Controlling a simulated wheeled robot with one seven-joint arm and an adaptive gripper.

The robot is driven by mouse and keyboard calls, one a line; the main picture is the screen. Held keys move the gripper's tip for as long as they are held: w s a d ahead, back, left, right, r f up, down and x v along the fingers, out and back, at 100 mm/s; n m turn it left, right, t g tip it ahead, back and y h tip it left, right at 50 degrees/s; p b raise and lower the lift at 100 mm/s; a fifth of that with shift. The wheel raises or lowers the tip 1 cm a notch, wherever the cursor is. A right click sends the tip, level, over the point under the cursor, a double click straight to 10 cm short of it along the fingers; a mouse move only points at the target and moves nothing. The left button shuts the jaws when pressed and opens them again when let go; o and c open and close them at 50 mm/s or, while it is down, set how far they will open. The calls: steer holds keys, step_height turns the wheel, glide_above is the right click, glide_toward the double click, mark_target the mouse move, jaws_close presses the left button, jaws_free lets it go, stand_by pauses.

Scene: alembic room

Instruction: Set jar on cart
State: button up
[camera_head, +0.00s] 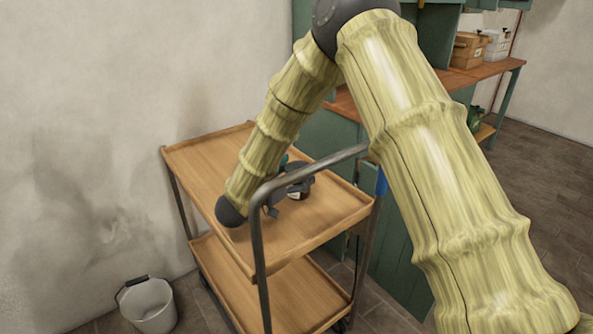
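The cart (195,156) has a wooden top tray, a lower wooden shelf and a dark metal push handle. My arm reaches over the cart from the upper right. My gripper (283,200) is low over the right part of the top tray, behind the handle, and partly hidden by it. A small dark jar (298,195) with a pale patch shows at the gripper's fingers. It is at or just above the tray surface; I cannot tell whether it touches. The fingers are too small and covered to show whether they are closed on it.
The cart's handle (258,235) rises close to my gripper. A grey bucket (148,308) stands on the floor at lower left. A green cabinet and workbench (487,70) with boxes (467,50) stand behind. The tray's left part looks bare.

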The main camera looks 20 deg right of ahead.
stand_by(0.3)
steer(key=shift+r, duration=0.2)
steer(key=v, duration=1.2)
steer(key=shift+f, duration=0.1)
